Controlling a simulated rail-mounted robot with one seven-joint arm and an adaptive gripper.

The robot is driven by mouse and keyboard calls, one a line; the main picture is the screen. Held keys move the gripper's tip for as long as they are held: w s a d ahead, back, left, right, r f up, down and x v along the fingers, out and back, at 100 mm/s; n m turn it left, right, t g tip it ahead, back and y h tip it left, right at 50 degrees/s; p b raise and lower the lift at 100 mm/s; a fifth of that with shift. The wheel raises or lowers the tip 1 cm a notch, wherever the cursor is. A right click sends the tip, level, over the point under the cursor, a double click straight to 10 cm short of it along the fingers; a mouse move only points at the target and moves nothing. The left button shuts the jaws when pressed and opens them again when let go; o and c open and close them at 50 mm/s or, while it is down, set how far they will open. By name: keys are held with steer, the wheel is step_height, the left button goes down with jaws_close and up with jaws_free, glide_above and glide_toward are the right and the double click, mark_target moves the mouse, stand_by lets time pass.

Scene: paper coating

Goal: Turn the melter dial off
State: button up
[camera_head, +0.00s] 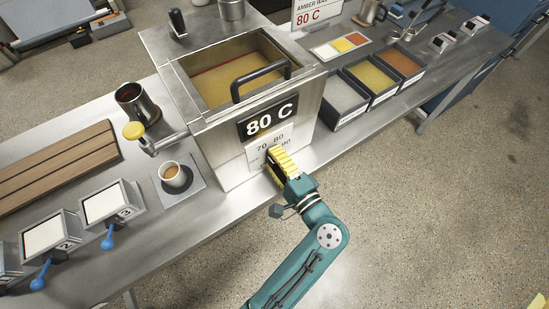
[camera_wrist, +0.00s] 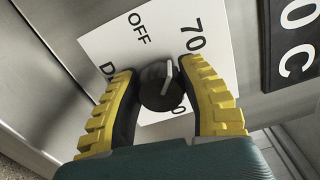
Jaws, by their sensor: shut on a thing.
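The melter (camera_head: 215,150) is a metal box with an open top of amber wax and an "80 C" sign on its front. Its dial (camera_wrist: 160,88) is a round black knob with a pale pointer bar, on a white label plate (camera_wrist: 215,55) marked "OFF", "70" and other partly hidden marks. In the wrist view the bar's upper end tilts slightly right, between "OFF" and "70"; its exact setting is hard to tell. My gripper (camera_wrist: 158,76) has its yellow-padded fingers shut on the dial, one on each side. In the head view my gripper (camera_head: 276,163) covers the dial.
A cup of brown liquid (camera_head: 174,178) and a yellow-knobbed spout (camera_head: 134,131) stand left of the melter. Wax bins (camera_head: 372,77) stand to its right. Panels with blue levers (camera_head: 107,203) line the front left.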

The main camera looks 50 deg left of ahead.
steer(key=n+b, duration=0.2)
steer(key=n, duration=0.1)
steer(key=n+b, duration=0.1)
steer(key=shift+f+n, duration=0.3)
steer(key=shift+n+b, duration=1.25)
steer(key=shift+n, duration=0.45)
steer(key=shift+r, duration=0.1)
steer(key=o, duration=1.2)
steer(key=d, duration=0.4)
steer(key=s+d, duration=0.1)
steer(key=d, duration=0.7)
steer(key=shift+s, duration=0.15)
